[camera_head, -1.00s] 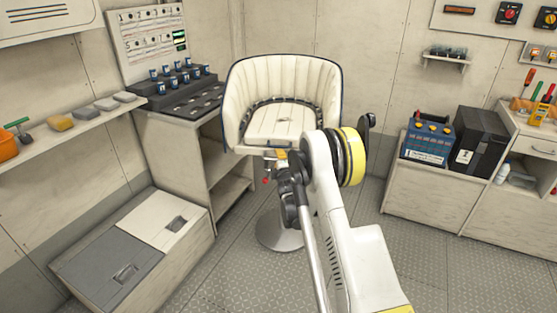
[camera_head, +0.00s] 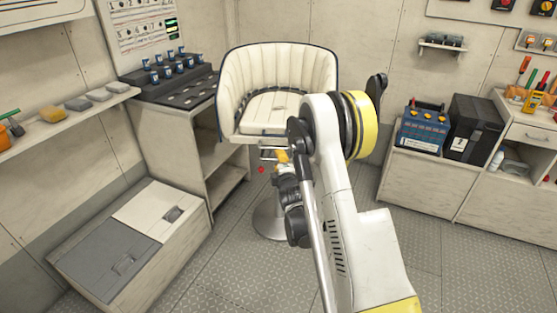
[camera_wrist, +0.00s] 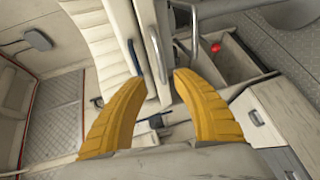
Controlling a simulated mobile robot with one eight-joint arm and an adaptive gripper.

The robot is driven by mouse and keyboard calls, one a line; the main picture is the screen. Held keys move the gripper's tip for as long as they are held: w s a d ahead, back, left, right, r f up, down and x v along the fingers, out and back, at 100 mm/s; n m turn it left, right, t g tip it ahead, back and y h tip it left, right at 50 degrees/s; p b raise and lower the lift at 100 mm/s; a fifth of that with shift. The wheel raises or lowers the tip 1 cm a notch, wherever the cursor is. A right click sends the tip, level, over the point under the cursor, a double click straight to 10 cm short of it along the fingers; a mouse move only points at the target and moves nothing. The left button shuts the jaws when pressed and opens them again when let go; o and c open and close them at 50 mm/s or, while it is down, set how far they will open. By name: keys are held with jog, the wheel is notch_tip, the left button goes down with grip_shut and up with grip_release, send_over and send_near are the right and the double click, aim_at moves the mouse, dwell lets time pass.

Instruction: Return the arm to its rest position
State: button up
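My arm (camera_head: 345,210) reaches forward, bent at a yellow-banded joint (camera_head: 361,125). My gripper (camera_wrist: 160,75) shows two curved yellow fingers in the wrist view, with tips apart and nothing seen between them. In the head view it is mostly hidden; a bit of yellow (camera_head: 282,157) shows just below the front of the white padded chair (camera_head: 280,65). The chair also shows behind the fingers in the wrist view (camera_wrist: 104,40). I cannot tell whether the gripper touches it.
A small red ball-like thing (camera_head: 261,170) shows left of the gripper, also in the wrist view (camera_wrist: 216,47). A bench with hatches (camera_head: 130,245) stands left, a cabinet (camera_head: 165,130) behind it. A blue battery (camera_head: 424,128) and black box (camera_head: 474,128) sit right. Floor between is open.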

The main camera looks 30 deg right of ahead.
jog(key=s+a+r+m+g+y, duration=0.1)
jog(key=s+a+r+m+g, duration=0.15)
jog(key=s+a+r, duration=0.35)
jog(key=s+a+r+m+g+y, duration=0.1)
jog(key=s+a+r+m, duration=0.35)
jog(key=r, duration=0.45)
jog(key=s+a+m+g+y, duration=0.1)
jog(key=s+a, duration=0.4)
jog(key=s, duration=0.8)
jog(key=s+a+f+m+g+y, duration=0.1)
jog(key=s+a+m+g, duration=0.2)
jog(key=s, duration=1.1)
jog(key=a+m, duration=0.1)
jog(key=m, duration=0.1)
jog(key=shift+a+m+y, duration=0.35)
jog(key=shift+m+y, duration=0.05)
